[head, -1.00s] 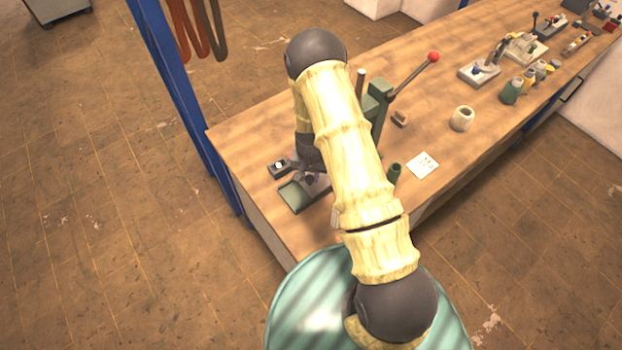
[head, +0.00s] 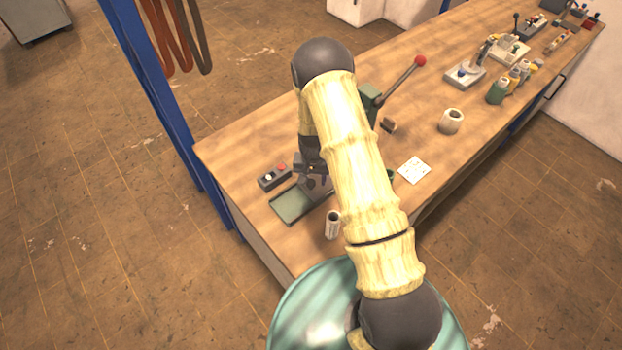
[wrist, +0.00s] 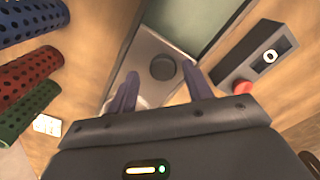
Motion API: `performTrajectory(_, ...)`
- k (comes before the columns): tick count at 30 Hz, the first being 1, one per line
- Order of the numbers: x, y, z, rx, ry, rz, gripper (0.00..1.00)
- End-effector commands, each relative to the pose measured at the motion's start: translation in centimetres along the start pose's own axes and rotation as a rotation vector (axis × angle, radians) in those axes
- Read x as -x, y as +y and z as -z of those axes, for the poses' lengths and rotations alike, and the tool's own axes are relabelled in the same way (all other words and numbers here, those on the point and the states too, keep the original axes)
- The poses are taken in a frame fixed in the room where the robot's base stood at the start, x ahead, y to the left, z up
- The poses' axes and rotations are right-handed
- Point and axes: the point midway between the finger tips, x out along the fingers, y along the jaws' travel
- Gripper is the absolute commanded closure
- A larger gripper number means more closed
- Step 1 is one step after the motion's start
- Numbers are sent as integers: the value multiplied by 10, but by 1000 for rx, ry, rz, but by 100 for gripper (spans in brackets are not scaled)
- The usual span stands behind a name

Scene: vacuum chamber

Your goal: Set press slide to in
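The press (head: 372,98) is a green stand with a red-knobbed lever (head: 419,62), partly hidden behind my arm. Its slide is a grey plate with a round dark knob (wrist: 163,67), seen in the wrist view beside a green tray (wrist: 206,18). In the head view the green tray (head: 290,207) lies on the bench, and my arm and gripper cover most of the grey plate. My gripper (wrist: 160,73) is open over the plate. Its two fingers stand on either side of the knob in the picture; I cannot tell whether they touch it.
A white cylinder (head: 333,224) stands in front. Blue, red and green perforated cylinders (wrist: 25,78) are at the wrist view's left.

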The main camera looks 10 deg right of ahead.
Motion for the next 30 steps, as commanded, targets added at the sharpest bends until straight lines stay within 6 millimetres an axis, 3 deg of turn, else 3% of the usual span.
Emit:
performTrajectory(8,0,-1,-2,2,-4,1,50)
performTrajectory(14,13,-2,-1,1,-2,2,50)
performTrajectory(30,95,-2,0,1,2,3,50)
